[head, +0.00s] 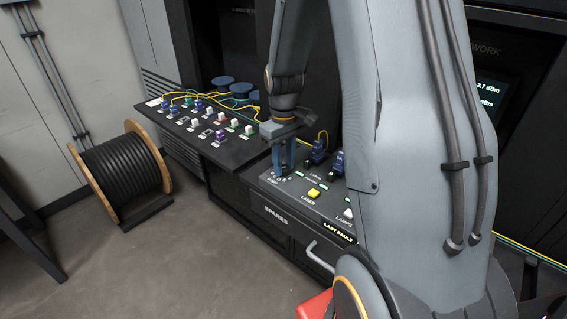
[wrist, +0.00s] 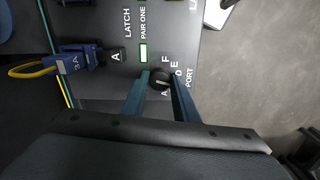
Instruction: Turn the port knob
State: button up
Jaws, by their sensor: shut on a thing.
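The port knob (wrist: 161,80) is a small round black knob with a pale pointer line, on the grey panel beside the word PORT and a ring of letters. My gripper (wrist: 160,82) points down at the panel with its two blue fingers on either side of the knob, shut on it. In the head view my gripper (head: 284,170) stands at the left end of the panel (head: 322,204), and the knob is hidden between or behind the fingers there.
A blue connector (wrist: 82,57) labelled 3A with a yellow cable sits by a block marked A. A yellow LASER button (head: 314,191) is right of my gripper. A shelf (head: 176,130) of several connectors stands behind left. A cable reel (head: 122,172) is on the floor.

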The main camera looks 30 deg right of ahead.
aim_at(284, 167)
jog(key=o, duration=1.1)
jog(key=shift+r+b, duration=1.05)
jog(key=shift+r, duration=2.9)
